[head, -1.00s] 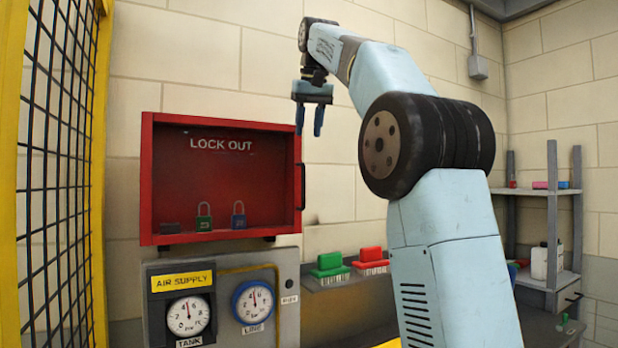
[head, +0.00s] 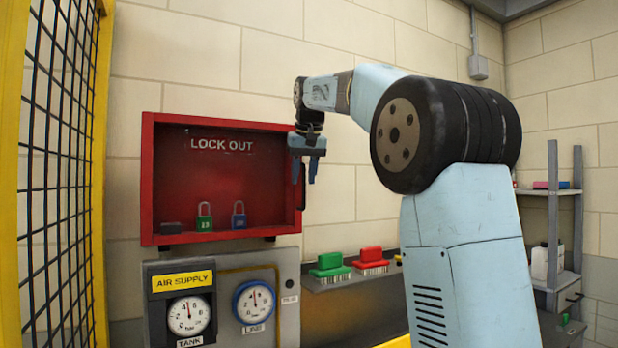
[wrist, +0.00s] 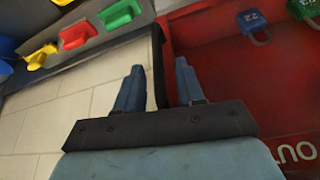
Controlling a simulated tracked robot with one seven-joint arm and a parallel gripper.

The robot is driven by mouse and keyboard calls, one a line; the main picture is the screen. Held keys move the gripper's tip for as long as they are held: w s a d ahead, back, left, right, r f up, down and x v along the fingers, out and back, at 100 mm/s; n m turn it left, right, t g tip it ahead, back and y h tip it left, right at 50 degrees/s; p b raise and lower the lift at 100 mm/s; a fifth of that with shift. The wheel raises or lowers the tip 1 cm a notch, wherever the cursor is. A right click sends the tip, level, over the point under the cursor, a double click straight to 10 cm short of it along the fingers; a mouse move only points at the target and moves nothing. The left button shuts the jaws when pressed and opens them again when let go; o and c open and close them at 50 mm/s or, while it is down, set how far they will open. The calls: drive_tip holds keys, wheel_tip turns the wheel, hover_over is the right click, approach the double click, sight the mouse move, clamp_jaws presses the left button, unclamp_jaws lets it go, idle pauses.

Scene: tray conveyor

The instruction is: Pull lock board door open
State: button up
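The red lock board (head: 220,240), marked LOCK OUT, hangs on the wall in the head view, with its door apparently closed and see-through. It fills the right of the wrist view (wrist: 215,70). My gripper (head: 304,180) points down at the board's right edge, and its fingers hide most of the door handle there. In the wrist view my gripper (wrist: 159,64) is open, with one finger on either side of the dark handle bar (wrist: 158,88). I cannot tell whether either finger touches it.
A green padlock (head: 204,222) and a blue padlock (head: 238,220) stand inside the board. The air supply panel (head: 222,300) is below. Green (head: 330,262) and red (head: 371,256) blocks sit on a ledge to the right. A yellow mesh fence (head: 100,180) stands at left.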

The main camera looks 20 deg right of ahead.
drive_tip(key=shift+w+f, duration=0.1)
drive_tip(key=shift+f, duration=0.2)
drive_tip(key=shift+c, duration=0.2)
clamp_jaws()
